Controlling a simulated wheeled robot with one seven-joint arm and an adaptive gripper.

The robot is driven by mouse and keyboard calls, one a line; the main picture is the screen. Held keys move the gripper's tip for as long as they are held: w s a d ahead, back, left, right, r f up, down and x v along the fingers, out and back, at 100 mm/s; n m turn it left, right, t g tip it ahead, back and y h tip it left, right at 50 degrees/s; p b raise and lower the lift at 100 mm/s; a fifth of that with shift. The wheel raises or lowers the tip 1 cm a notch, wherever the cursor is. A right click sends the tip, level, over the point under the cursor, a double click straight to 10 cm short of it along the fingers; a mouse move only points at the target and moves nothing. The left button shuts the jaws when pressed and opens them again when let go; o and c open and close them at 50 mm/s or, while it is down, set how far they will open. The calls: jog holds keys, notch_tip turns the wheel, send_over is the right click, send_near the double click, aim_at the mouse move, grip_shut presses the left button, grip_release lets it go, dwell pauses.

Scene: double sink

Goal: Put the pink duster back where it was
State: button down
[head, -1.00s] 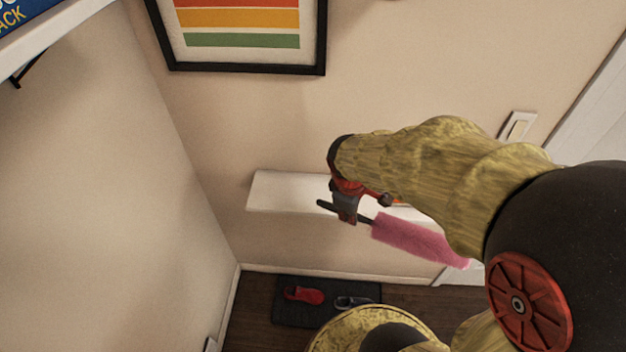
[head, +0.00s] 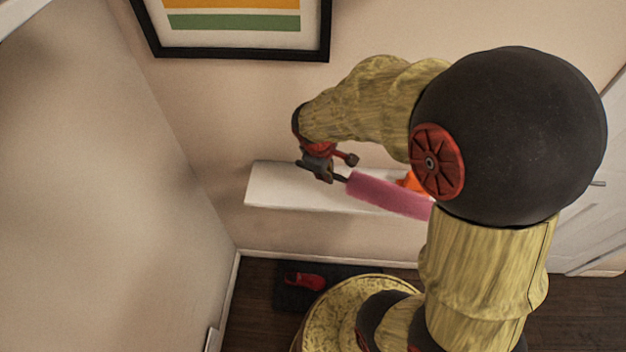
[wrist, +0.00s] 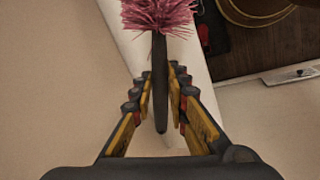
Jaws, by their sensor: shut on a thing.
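The pink duster (head: 390,195) has a fluffy pink head and a dark handle. My gripper (head: 318,172) is shut on the handle, and the pink head points to the right in the head view. The duster appears over the white wall shelf (head: 275,188); I cannot tell whether it touches it. In the wrist view the handle (wrist: 160,80) runs between the fingers of my gripper (wrist: 160,88), with the pink head (wrist: 158,14) at the top edge. The shelf (wrist: 120,35) shows behind it.
An orange thing (head: 410,181) is on the shelf, partly hidden by my arm. A framed striped picture (head: 235,52) hangs above. A dark mat (head: 292,297) with a red shoe (head: 305,281) lies on the floor below. The left end of the shelf is clear.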

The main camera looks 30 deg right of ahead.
jog(key=b, duration=0.1)
send_over(315, 183)
jog(key=s+a, duration=0.1)
notch_tip(315, 183, down, 6)
jog(key=shift+s+r, duration=0.1)
jog(key=shift+r, duration=0.1)
jog(key=shift+w+f+b, duration=0.15)
jog(key=shift+f+b, duration=0.1)
jog(key=shift+f, duration=0.65)
jog(key=shift+w+f+b, duration=0.1)
jog(key=shift+f+b, duration=0.15)
jog(key=shift+f, duration=0.65)
jog(key=shift+f, duration=0.15)
jog(key=c, duration=1.7)
grip_release()
jog(key=shift+c, duration=0.2)
